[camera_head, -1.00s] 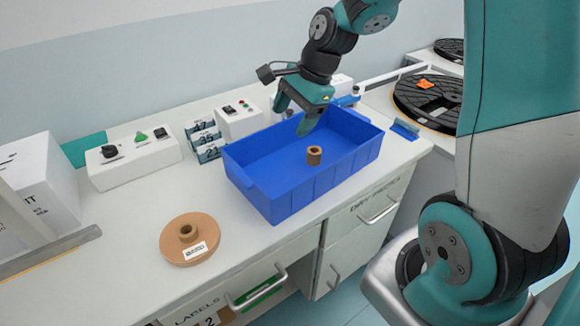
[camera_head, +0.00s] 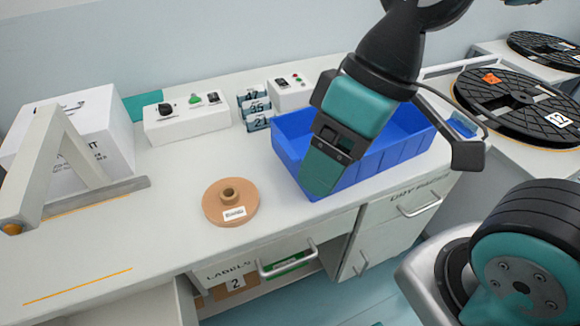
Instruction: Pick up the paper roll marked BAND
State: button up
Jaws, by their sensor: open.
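A flat tan paper roll (camera_head: 213,212) with a raised hollow core lies on the white bench, left of the blue bin. A small white label with dark print sits on its near side; the print is too small to read surely. My gripper (camera_head: 318,182) is open and empty, pointing down in front of the blue bin, to the right of the roll and apart from it. One finger largely hides the other.
The blue bin (camera_head: 424,145) stands right of the roll; my arm hides part of it. A control box (camera_head: 187,124), number cards (camera_head: 255,111) and a slanted grey stand (camera_head: 62,165) are on the bench. Large black reels (camera_head: 520,100) lie at the right. The bench's front left is clear.

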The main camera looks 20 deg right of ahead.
aim_at(231, 202)
jog(key=u, duration=0.4)
jog(key=k, duration=0.95)
jog(key=u, duration=0.85)
jog(key=i, duration=1.05)
jog(key=z, duration=0.15)
